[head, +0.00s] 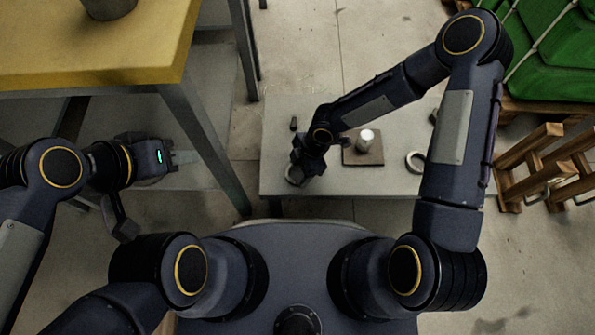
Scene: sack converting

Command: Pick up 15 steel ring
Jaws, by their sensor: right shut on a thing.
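My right gripper (297,172) is low over the left end of a pale grey bench (340,110). It is shut on a grey steel ring (293,181), which shows only in part beneath the fingers. I cannot tell whether that ring still touches the bench top. A second grey ring (415,154) lies at the bench's right side, beside my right forearm. My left gripper (185,158) is off to the left, away from the bench and below the yellow table, and its jaw opening is not clear.
A brown square board (374,157) with a pale-topped cylinder (365,137) stands mid-bench. A small dark object (293,124) is behind my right gripper. A yellow table (120,60) fills the upper left.

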